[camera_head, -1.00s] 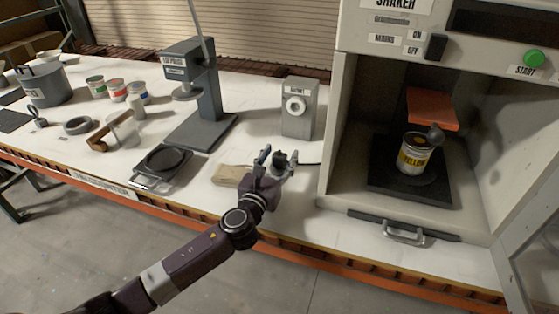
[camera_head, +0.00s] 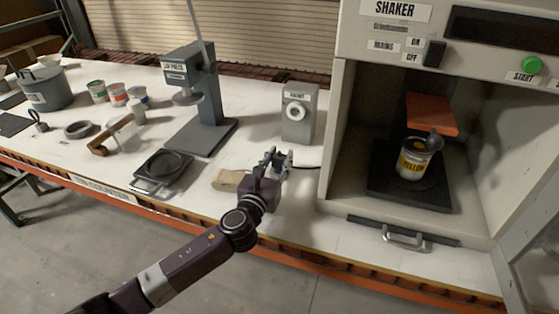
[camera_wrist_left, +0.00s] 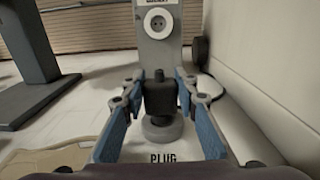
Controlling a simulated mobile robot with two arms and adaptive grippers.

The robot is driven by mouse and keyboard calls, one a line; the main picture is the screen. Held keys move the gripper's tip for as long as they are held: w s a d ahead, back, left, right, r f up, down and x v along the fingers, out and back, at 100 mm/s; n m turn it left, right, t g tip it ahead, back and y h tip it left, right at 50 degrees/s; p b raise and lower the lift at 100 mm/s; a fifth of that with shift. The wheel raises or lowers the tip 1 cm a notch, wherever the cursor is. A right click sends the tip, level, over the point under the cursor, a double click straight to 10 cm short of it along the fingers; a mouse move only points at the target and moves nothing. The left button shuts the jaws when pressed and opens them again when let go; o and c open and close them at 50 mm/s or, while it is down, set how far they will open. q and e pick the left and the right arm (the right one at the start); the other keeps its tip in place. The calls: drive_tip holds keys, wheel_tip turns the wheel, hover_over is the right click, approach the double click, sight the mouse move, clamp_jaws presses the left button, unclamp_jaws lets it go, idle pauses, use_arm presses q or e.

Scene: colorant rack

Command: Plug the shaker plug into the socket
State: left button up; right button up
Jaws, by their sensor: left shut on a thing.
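The shaker plug (camera_wrist_left: 160,96) is dark and stands upright between the blue-padded fingers of my left gripper (camera_wrist_left: 160,108), which is shut on it. A round grey base with a "PLUG" label on the table lies just below the plug. In the head view my left gripper (camera_head: 276,162) is in front of the grey socket box (camera_head: 299,128). The round white socket (camera_wrist_left: 158,23) with two holes faces my gripper, a short way beyond and above the plug. In the head view the fingers mostly hide the plug. My right gripper is not in view.
The shaker cabinet (camera_head: 340,150) stands close on the right, with a yellow-labelled can (camera_head: 414,160) inside. A dark cable (camera_head: 305,167) runs toward it.

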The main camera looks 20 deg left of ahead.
sight(280, 155)
use_arm(q)
wheel_tip(280, 155, up, 18)
drive_tip(key=p, duration=0.2)
drive_tip(key=s+d+f+m+h, duration=0.1)
drive_tip(key=s+d+f, duration=0.2)
drive_tip(key=s+f, duration=0.15)
drive_tip(key=s+d+f+h, duration=0.1)
drive_tip(key=s+d+f, duration=0.15)
drive_tip(key=s, duration=0.35)
drive_tip(key=s+a+f+y, duration=0.1)
drive_tip(key=s+a+f, duration=0.1)
drive_tip(key=s, duration=0.4)
drive_tip(key=s+a+f+n+y, duration=0.1)
drive_tip(key=s+a+f, duration=0.1)
drive_tip(key=s, duration=0.5)
drive_tip(key=shift+a+f+y, duration=0.3)
